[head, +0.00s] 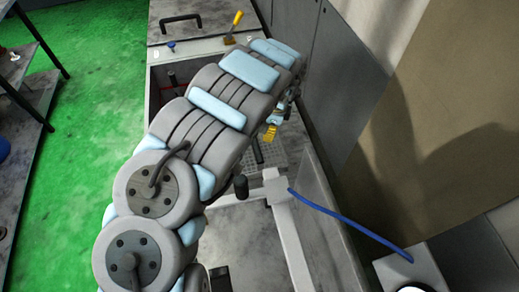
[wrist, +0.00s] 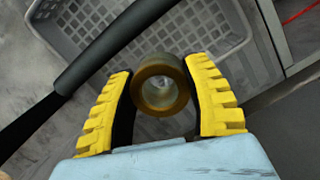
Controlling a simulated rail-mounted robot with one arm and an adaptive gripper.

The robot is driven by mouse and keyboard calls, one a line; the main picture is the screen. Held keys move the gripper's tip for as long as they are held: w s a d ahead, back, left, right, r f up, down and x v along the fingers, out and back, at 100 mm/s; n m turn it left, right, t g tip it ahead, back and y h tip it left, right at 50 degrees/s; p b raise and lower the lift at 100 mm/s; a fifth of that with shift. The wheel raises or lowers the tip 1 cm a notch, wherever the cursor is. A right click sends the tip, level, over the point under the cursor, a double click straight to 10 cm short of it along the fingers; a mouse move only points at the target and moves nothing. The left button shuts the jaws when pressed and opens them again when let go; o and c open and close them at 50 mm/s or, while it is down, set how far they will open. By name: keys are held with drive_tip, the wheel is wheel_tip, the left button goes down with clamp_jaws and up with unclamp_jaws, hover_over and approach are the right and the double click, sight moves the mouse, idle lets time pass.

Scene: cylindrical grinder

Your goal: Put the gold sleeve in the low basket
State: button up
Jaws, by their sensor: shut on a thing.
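The gold sleeve (wrist: 160,88), a short brownish-gold ring with an open bore, sits between the yellow fingers of my gripper (wrist: 161,78) in the wrist view. The gripper is shut on it. A grey perforated basket (wrist: 70,38) lies beyond the sleeve in the wrist view, with the sleeve in front of its floor and holes. I cannot tell how high the sleeve is above it. In the head view a yellow finger of my gripper (head: 269,132) shows past my arm, and part of the grey basket (head: 270,158) shows below it. The sleeve is hidden there.
A black bar (wrist: 110,45) crosses the wrist view close to the left finger. In the head view a pale post (head: 287,225) with a blue cable (head: 350,222) stands to the right. The grey machine wall (head: 300,60) rises behind. Green floor lies open at left.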

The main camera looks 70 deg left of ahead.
sight(267, 149)
wheel_tip(267, 149, down, 3)
drive_tip(key=shift+r+b, duration=0.2)
drive_tip(key=shift+b, duration=0.25)
drive_tip(key=shift+s+f+p, duration=0.1)
drive_tip(key=shift+f+p, duration=0.1)
drive_tip(key=shift+p, duration=0.1)
drive_tip(key=shift+f, duration=3)
drive_tip(key=shift+f, duration=0.1)
drive_tip(key=o, duration=1.2)
